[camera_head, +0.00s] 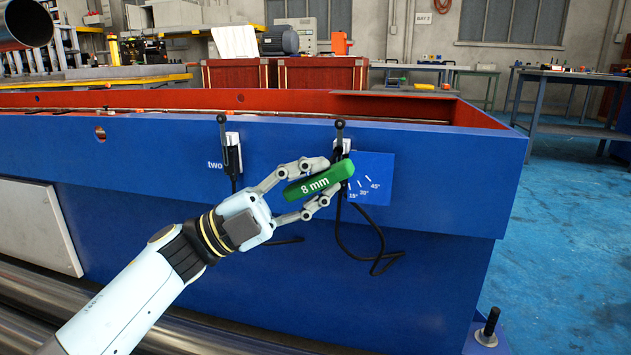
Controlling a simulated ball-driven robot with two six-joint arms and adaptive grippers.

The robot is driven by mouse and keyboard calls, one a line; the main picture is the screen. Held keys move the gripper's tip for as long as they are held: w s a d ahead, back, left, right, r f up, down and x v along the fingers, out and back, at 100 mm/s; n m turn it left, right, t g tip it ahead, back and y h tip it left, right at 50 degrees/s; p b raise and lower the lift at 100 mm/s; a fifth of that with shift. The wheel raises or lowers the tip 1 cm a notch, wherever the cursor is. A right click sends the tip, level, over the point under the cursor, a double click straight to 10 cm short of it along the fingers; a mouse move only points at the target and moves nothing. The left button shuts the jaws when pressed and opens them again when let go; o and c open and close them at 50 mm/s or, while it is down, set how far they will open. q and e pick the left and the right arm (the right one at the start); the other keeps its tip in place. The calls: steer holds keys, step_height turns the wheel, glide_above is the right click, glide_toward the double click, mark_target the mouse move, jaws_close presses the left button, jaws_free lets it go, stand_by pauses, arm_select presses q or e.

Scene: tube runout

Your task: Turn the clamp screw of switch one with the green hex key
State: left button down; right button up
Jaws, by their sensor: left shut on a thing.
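My left gripper (322,187) is shut on the green hex key (318,185), whose handle is marked "8 mm". The handle points up and right at the blue panel of the runout frame. The right-hand switch (341,144), with its lever on top, sits on the panel just above the handle's right end; its label and clamp screw are hidden behind the gripper and key. I cannot tell whether the key's tip touches the screw. The switch marked "two" (232,155) is further left. My right gripper is not in view.
Black cables (378,250) hang below the switches. The blue frame (430,205) spans the view. A bolt (490,325) stands at lower right. The blue floor (570,250) on the right is open, with workbenches (590,80) behind.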

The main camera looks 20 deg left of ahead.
arm_select(q)
steer(key=shift+w+b, duration=0.3)
steer(key=shift+w, duration=0.8)
steer(key=c, duration=1.9)
jaws_free()
jaws_close()
